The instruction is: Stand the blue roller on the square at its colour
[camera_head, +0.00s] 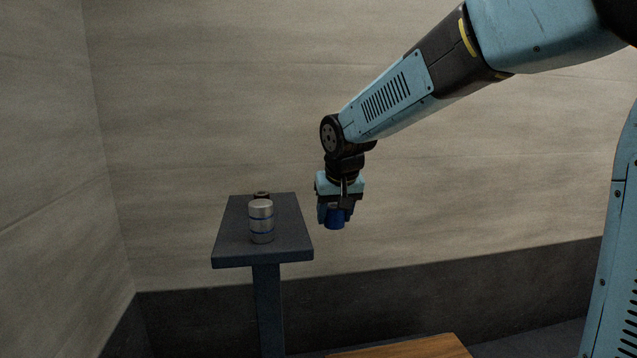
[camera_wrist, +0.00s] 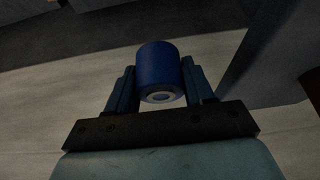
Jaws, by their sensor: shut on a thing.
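The blue roller (camera_head: 334,217) is held in my gripper (camera_head: 336,208), in the air just right of the dark pedestal table. In the wrist view the blue roller (camera_wrist: 158,74) sits between the two fingers of my gripper (camera_wrist: 160,84), with its pale ringed end towards the camera. The fingers are shut on its sides. A silver roller with blue bands (camera_head: 261,222) stands upright on the dark table (camera_head: 290,235). A small dark brown item (camera_head: 262,194) shows partly behind it. I cannot make out any coloured square on the table.
The table is a narrow top on one post (camera_head: 268,300). A wooden surface (camera_head: 410,347) shows at the bottom edge. Plain walls stand behind and to the left. The table top right of the silver roller looks clear.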

